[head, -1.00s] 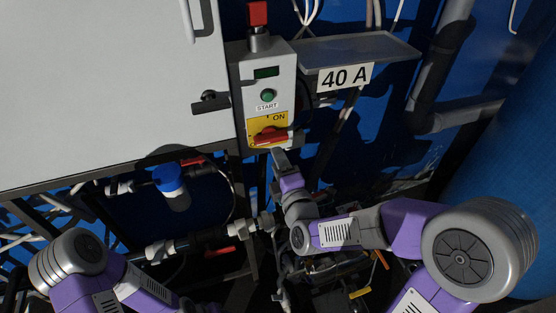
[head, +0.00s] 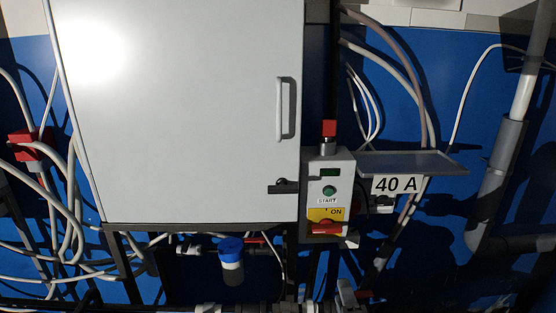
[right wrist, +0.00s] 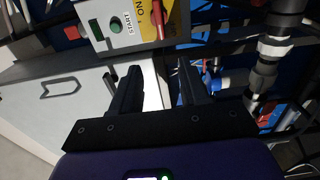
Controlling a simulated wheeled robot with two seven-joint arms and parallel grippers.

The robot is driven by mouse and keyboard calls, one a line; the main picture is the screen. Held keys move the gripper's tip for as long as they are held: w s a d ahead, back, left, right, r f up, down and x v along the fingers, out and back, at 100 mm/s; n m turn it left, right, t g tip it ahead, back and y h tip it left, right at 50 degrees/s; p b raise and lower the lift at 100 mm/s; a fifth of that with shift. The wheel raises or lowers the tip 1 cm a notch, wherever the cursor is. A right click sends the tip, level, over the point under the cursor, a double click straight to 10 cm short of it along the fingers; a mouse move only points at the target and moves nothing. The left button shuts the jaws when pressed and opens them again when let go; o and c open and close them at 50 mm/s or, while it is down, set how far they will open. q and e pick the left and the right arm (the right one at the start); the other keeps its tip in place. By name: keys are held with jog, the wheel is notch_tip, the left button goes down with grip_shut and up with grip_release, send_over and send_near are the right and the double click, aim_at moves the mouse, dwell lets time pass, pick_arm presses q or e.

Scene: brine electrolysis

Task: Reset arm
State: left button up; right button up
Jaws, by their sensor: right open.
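My right gripper (right wrist: 158,88) is open and empty in the right wrist view, its two dark fingers apart. Its tips lie just below the grey control box (right wrist: 98,27), which has a green START button (right wrist: 115,24). The red rotary handle (head: 323,227) sits on the yellow plate by the word ON. My left gripper is in neither view.
A large white cabinet (head: 190,120) with a handle stands left of the box. A small shelf with a 40 A sign (head: 397,184) juts out at right. A blue-capped bottle (head: 231,262), pipes and cables crowd the lower area.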

jog(key=s+a+f+m+g+y, duration=0.2)
jog(key=f+m+g, duration=0.75)
jog(key=f, duration=1.65)
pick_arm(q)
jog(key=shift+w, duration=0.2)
pick_arm(e)
jog(key=s+a+f+m+g+y, duration=0.1)
jog(key=s+a+f+m+g, duration=0.2)
jog(key=s+f+m+g, duration=0.5)
jog(key=s+f+m, duration=0.4)
jog(key=s+f, duration=0.3)
jog(key=s, duration=0.3)
jog(key=shift+s+a+f+y, duration=0.2)
jog(key=shift+f+y, duration=0.1)
jog(key=shift+f, duration=0.1)
